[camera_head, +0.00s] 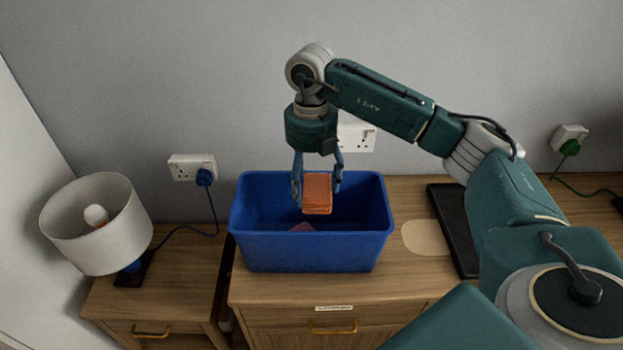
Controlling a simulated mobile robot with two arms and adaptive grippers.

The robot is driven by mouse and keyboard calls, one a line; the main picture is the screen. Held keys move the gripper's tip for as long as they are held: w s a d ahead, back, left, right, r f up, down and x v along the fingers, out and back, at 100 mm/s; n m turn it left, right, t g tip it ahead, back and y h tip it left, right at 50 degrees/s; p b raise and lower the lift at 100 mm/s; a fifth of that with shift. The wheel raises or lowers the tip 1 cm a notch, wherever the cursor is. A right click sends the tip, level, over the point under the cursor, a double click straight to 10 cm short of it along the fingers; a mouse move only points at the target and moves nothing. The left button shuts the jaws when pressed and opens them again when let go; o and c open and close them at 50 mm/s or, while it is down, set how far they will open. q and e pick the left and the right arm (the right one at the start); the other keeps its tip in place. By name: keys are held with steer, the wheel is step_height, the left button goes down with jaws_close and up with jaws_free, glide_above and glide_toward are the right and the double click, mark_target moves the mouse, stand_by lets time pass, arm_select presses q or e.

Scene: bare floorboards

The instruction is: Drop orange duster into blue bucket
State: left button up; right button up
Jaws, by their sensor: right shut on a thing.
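The orange duster (317,194) is a folded, block-like cloth held between the fingers of my right gripper (317,190). The gripper points down and is shut on the duster. The blue bucket (312,252) is a rectangular open bin on the wooden cabinet. The gripper and duster are over the bucket's opening; how far the duster is below the rim, if at all, I cannot tell. A small pinkish-red thing (302,227) shows inside the bucket, mostly hidden by the front wall. My left gripper is not in view.
A white-shaded lamp (97,225) stands on the lower cabinet at left. A black flat tray (453,230) and a beige round mat (425,238) lie right of the bucket. Wall sockets (192,168) with cables are behind. The cabinet top (290,288) before the bucket is clear.

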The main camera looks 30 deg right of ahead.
mark_target(312, 188)
steer(key=shift+d+f, duration=0.1)
steer(key=shift+f, duration=0.1)
steer(key=o, duration=1.2)
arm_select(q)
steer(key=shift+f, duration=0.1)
arm_select(e)
step_height(312, 188, up, 12)
steer(key=shift+r, duration=0.1)
